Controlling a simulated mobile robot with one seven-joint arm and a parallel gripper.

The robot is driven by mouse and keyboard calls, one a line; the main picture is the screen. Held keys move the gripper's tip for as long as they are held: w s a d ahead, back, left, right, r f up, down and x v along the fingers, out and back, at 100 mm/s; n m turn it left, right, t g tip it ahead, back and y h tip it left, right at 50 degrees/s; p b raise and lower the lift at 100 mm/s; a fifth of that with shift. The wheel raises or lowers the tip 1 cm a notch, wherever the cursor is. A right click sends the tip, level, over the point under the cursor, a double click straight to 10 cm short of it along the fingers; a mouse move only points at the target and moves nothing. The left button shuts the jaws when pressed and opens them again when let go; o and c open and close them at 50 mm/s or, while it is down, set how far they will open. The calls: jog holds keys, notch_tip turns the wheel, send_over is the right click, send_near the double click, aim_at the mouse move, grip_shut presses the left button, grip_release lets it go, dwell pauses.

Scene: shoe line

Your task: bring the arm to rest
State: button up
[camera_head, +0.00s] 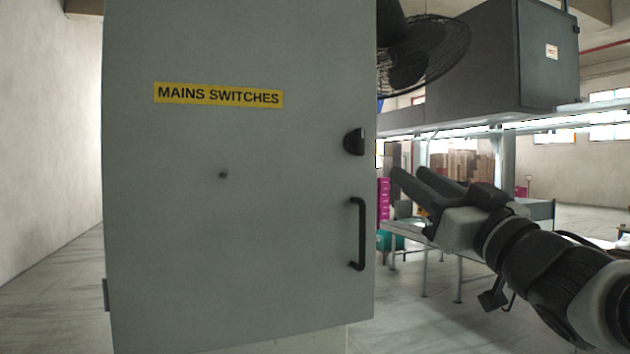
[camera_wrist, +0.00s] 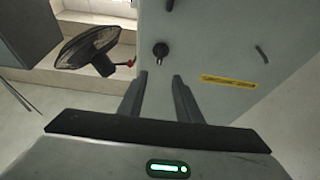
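My gripper (camera_head: 412,178) is in the right half of the head view, raised to the right of a grey cabinet. Its fingers point up and to the left. In the wrist view my gripper (camera_wrist: 160,80) shows two dark fingers with a gap between them and nothing held. The cabinet door (camera_head: 240,230) carries a yellow "MAINS SWITCHES" label (camera_head: 218,95), a dark knob (camera_head: 355,141) and a black handle (camera_head: 358,234). The door appears shut. In the wrist view the cabinet (camera_wrist: 215,45) lies beyond the fingertips, with its knob (camera_wrist: 161,49) just past them.
A black fan (camera_head: 430,50) stands out behind the cabinet's upper right. A dark overhead box (camera_head: 515,60) and a metal table (camera_head: 405,232) stand behind my arm. Pink crates (camera_head: 384,195) and stacked cartons (camera_head: 460,165) are farther back. Open floor (camera_head: 50,275) lies at left.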

jog(key=s+d+f+m+g+h+p, duration=0.25)
jog(key=f+m+g+h, duration=0.35)
jog(key=f+h, duration=0.5)
jog(key=s+a+f+n+g+y+p, duration=0.1)
jog(key=s+a+f+g, duration=0.3)
jog(key=s+f, duration=0.4)
jog(key=s+a+f+n+g+y+p, duration=0.1)
jog(key=s+a+f+g+y, duration=0.2)
jog(key=s+f+g, duration=0.2)
notch_tip(320, 180, down, 6)
jog(key=s, duration=0.3)
jog(key=shift+a+r+g+p, duration=0.25)
jog(key=shift+a+g+p, duration=0.1)
jog(key=shift+g, duration=0.05)
